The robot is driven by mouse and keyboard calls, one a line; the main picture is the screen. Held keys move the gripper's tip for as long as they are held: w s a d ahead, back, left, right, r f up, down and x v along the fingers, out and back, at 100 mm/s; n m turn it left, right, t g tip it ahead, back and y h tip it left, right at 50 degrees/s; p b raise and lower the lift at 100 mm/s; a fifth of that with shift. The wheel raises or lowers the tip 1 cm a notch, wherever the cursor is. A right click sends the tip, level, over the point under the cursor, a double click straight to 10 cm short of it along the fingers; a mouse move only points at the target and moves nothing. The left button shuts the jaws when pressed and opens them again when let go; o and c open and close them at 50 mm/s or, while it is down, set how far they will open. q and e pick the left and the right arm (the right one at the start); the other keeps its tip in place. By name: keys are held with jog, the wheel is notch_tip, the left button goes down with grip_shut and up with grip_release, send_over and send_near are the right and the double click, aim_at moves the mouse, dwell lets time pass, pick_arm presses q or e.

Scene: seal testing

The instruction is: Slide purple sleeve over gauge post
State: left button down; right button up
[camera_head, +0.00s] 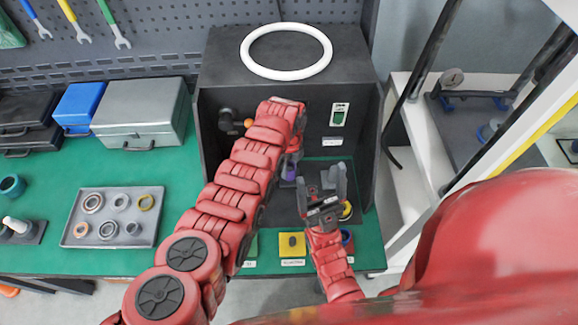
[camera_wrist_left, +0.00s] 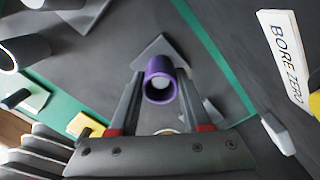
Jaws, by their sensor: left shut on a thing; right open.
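The purple sleeve (camera_wrist_left: 160,64) is held upright between the two fingertips of my left gripper (camera_wrist_left: 161,85) in the left wrist view. In the head view the sleeve (camera_head: 289,173) is partly covered by that gripper, low inside the dark booth. A pale round shape shows inside its bore; I cannot tell whether it is the top of the gauge post or the surface below. The post is not clearly visible otherwise. My right gripper (camera_head: 322,188) is open and empty, a little to the right of the sleeve, at the booth's front.
The dark booth (camera_head: 362,120) has side walls and a top bearing a white ring (camera_head: 287,51). A yellow block (camera_head: 292,244) is near the table's front edge. A grey tray (camera_head: 72,230) of rings and a silver toolbox (camera_head: 140,118) stand left.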

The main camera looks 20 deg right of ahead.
pick_arm(q)
jog(key=shift+f, duration=0.25)
dwell(0.4)
jog(key=shift+c, duration=1.4)
grip_release()
notch_tip(320, 180, up, 9)
jog(key=p, duration=0.7)
jog(key=shift+r, duration=0.1)
